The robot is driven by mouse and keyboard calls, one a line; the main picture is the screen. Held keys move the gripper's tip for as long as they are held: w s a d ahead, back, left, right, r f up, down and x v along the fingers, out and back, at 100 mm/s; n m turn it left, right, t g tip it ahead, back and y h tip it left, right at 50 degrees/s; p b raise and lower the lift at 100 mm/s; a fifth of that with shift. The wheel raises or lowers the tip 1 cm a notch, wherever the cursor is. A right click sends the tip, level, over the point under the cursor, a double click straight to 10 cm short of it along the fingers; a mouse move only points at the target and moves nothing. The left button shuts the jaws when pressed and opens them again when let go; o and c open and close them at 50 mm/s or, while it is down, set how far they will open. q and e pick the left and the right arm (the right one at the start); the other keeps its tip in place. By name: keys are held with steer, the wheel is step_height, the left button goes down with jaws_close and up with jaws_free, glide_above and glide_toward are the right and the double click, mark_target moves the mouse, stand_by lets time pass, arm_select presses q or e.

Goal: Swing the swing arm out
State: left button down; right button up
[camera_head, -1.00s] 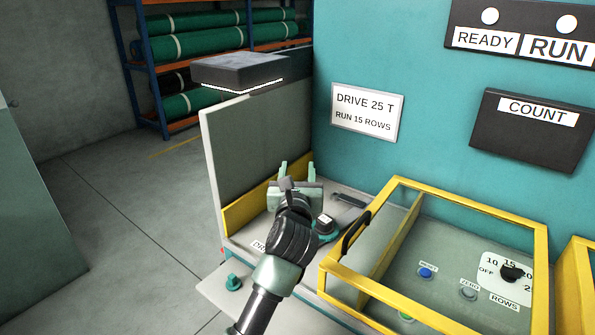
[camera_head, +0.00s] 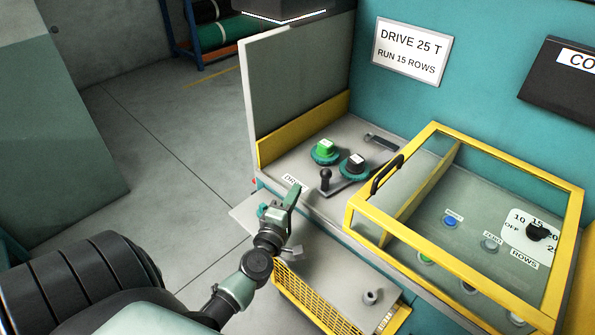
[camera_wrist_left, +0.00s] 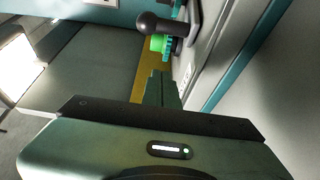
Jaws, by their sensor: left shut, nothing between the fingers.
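A short dark lever with a black ball knob (camera_head: 325,176) stands on the grey deck. A dark plate runs from its foot toward a teal gear with a black square top (camera_head: 354,163); this looks like the swing arm. My left gripper (camera_head: 295,190) is shut and empty at the deck's front edge, over the "DR..." label and apart from the lever. In the left wrist view its shut fingers (camera_wrist_left: 160,88) point toward the ball-knob lever (camera_wrist_left: 162,24). My right gripper is out of view.
A yellow-framed clear cover (camera_head: 362,207) with a black handle stands right of the gears. A grey panel (camera_head: 296,85) with a yellow strip walls the deck's left side. A yellow mesh tray (camera_head: 305,295) lies below. A dark block (camera_head: 280,8) overhangs the panel.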

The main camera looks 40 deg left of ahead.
arm_select(q)
steer(key=x, duration=0.7)
steer(key=shift+w+a, duration=0.15)
steer(key=shift+w, duration=0.15)
steer(key=d, duration=0.1)
steer(key=d+p, duration=0.1)
steer(key=d, duration=0.1)
steer(key=shift+s+d, duration=0.25)
steer(key=shift+d, duration=0.4)
steer(key=d, duration=0.2)
steer(key=s+d+n+y, duration=0.1)
steer(key=d, duration=0.1)
steer(key=d+y+p, duration=0.1)
steer(key=d, duration=0.2)
steer(key=shift+s+d+g, duration=0.15)
steer(key=shift+s+g, duration=0.15)
steer(key=shift+g, duration=0.1)
steer(key=shift+d, duration=0.2)
steer(key=shift+a+f, duration=0.1)
